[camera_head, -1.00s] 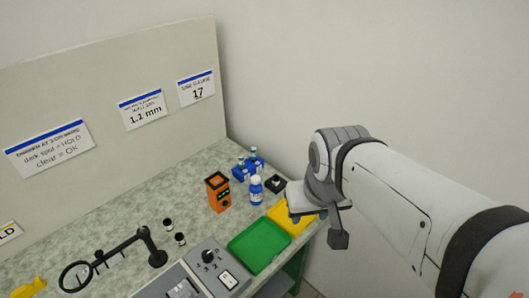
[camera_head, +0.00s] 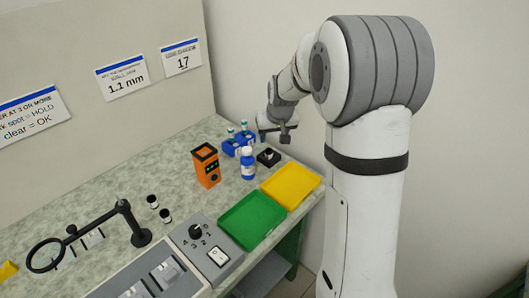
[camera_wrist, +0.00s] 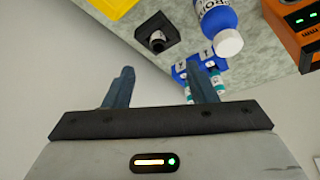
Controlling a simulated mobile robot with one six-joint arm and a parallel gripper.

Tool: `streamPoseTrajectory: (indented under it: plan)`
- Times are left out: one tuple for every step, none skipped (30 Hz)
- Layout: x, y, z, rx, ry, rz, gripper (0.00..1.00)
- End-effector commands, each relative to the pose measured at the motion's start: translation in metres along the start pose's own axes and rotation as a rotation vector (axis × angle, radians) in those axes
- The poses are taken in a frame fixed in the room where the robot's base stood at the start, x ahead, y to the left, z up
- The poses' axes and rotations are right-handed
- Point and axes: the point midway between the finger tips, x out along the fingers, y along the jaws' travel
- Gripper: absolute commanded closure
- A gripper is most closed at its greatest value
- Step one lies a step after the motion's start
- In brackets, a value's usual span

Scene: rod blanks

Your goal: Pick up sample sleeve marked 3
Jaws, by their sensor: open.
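No sleeve with a legible 3 shows. A blue rack (camera_head: 238,146) at the back of the bench holds small teal-capped vials. In the wrist view the rack (camera_wrist: 180,71) has white labels too small to read surely. A black block (camera_head: 268,157) beside it holds a small dark, pale-rimmed cylinder, clearer in the wrist view (camera_wrist: 157,40). Two small black-and-white cylinders (camera_head: 152,201) (camera_head: 165,215) stand near the magnifier; no mark is readable. My gripper (camera_head: 278,137) is near the rack and block. Its fingers (camera_wrist: 162,78) are apart with nothing between them.
A blue-and-white bottle (camera_head: 247,163) and an orange device (camera_head: 206,166) stand close to the rack. Yellow (camera_head: 291,186) and green (camera_head: 253,220) trays lie along the front edge. A magnifier (camera_head: 45,254) and a grey control box (camera_head: 208,254) fill the near left.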

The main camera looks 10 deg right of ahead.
Motion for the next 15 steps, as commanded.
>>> streamPoseTrajectory:
  plan:
    - [0.021,0.002,-0.004,-0.001,0.002,0.0,0.49]
    - [0.028,0.003,-0.006,-0.001,0.004,0.0,0.49]
    - [0.034,0.003,-0.01,-0.002,0.009,0.001,0.49]
    - [0.038,0.004,-0.011,-0.002,0.01,0.001,0.49]
    - [0.042,0.004,-0.013,-0.002,0.012,0.001,0.49]
    - [0.045,0.004,-0.014,-0.002,0.013,0.001,0.49]
    - [0.048,0.005,-0.015,-0.003,0.013,0.001,0.49]
    - [0.051,0.005,-0.015,-0.003,0.013,0.001,0.49]
    - [0.055,0.005,-0.015,-0.003,0.013,0.001,0.49]
    - [0.058,0.005,-0.016,-0.002,0.013,0.001,0.49]
    - [0.061,0.005,-0.016,-0.002,0.013,0.001,0.49]
    - [0.066,0.005,-0.015,-0.002,0.012,0.001,0.49]
    - [0.069,0.004,-0.015,-0.002,0.012,0.001,0.49]
    - [0.072,0.004,-0.015,-0.002,0.012,0.001,0.49]
    - [0.076,0.004,-0.015,-0.002,0.012,0.001,0.49]
